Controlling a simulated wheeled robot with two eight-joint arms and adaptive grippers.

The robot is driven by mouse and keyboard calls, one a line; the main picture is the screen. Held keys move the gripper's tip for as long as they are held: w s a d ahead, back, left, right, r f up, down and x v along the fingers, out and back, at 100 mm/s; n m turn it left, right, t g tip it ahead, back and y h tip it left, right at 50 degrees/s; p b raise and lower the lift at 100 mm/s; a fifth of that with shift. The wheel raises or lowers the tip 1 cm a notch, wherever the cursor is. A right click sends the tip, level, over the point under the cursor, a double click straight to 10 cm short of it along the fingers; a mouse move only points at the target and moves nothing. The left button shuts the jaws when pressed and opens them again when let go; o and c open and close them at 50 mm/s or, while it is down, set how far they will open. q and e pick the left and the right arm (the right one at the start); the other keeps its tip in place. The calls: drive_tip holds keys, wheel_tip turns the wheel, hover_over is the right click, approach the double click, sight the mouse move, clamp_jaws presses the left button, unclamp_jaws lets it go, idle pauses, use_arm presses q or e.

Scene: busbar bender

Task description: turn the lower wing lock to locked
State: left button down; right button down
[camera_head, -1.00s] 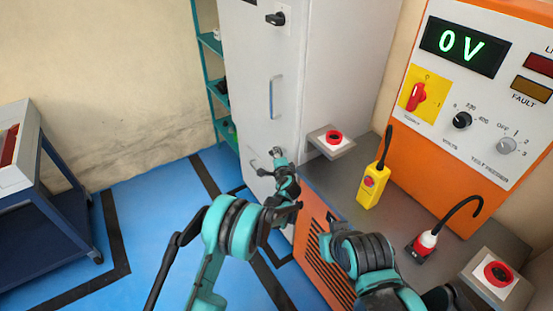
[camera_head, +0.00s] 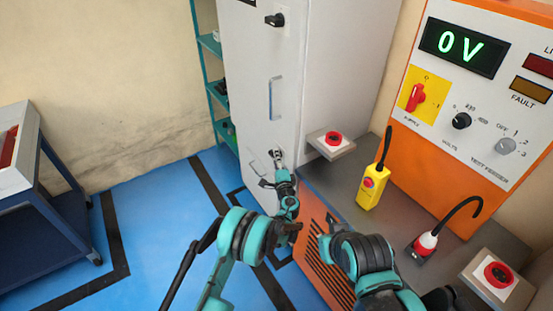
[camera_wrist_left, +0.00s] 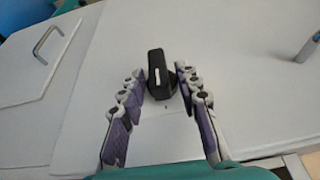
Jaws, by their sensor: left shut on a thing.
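The lower wing lock (camera_wrist_left: 158,76) is a black knob with a white mark, on the white cabinet front (camera_wrist_left: 100,100) in the left wrist view. Its wing points roughly up in that picture. My left gripper (camera_wrist_left: 162,84) has its two fingers on either side of the knob and is shut on it. In the head view my left gripper (camera_head: 278,157) is at the lower cabinet door and hides the lock. Another black wing lock (camera_head: 274,19) sits higher on the cabinet.
A door handle (camera_head: 275,98) is above the left gripper, and a wire handle (camera_wrist_left: 48,40) is near the lock. A red button box (camera_head: 333,139) juts out right of the cabinet. A yellow pendant (camera_head: 371,187) stands on the grey bench. A blue cart (camera_head: 50,205) stands left.

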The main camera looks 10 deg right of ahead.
use_arm(q)
drive_tip(key=c, duration=1.4)
unclamp_jaws()
drive_tip(key=shift+c, duration=0.2)
drive_tip(key=shift+s, duration=0.1)
drive_tip(key=s, duration=1.2)
drive_tip(key=shift+d+f, duration=0.15)
drive_tip(key=shift+d, duration=0.1)
drive_tip(key=shift+w, duration=0.1)
